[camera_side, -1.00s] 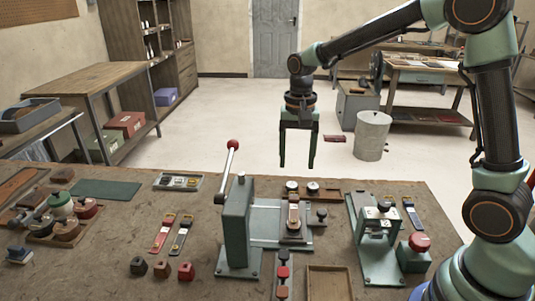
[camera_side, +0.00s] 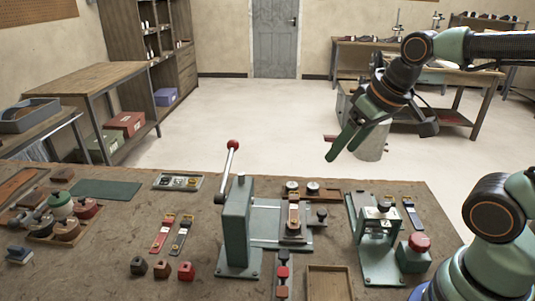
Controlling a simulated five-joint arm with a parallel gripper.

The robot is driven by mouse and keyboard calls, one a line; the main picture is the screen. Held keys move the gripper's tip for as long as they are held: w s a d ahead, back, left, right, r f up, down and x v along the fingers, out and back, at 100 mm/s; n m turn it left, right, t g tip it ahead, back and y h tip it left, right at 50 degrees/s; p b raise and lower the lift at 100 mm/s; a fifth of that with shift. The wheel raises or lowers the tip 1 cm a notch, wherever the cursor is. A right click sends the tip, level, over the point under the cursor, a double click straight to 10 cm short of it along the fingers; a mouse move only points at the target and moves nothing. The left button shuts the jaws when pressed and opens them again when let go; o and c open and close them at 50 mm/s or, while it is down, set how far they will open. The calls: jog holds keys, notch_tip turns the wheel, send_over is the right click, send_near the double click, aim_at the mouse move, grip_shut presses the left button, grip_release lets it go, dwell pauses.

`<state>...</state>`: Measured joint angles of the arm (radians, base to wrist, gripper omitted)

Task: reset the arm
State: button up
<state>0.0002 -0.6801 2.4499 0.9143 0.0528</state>
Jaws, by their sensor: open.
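My gripper (camera_side: 345,148) is in the upper right of the side view, raised above the far edge of the workbench. Its two green fingers point down and to the left. They are apart and nothing shows between them. My arm reaches in from the right edge, folded back above its base at the lower right. The gripper touches none of the things on the bench.
On the workbench (camera_side: 120,210) stand a lever press (camera_side: 237,225) with its red-knobbed handle up, a second green fixture (camera_side: 380,245), a red push button (camera_side: 419,243) and a wooden tray (camera_side: 328,284). A bin (camera_side: 371,145) stands on the floor behind the gripper.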

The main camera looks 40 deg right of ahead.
jog(key=shift+s+f+n, duration=0.1)
jog(key=shift+s+n, duration=0.2)
jog(key=shift+s, duration=0.1)
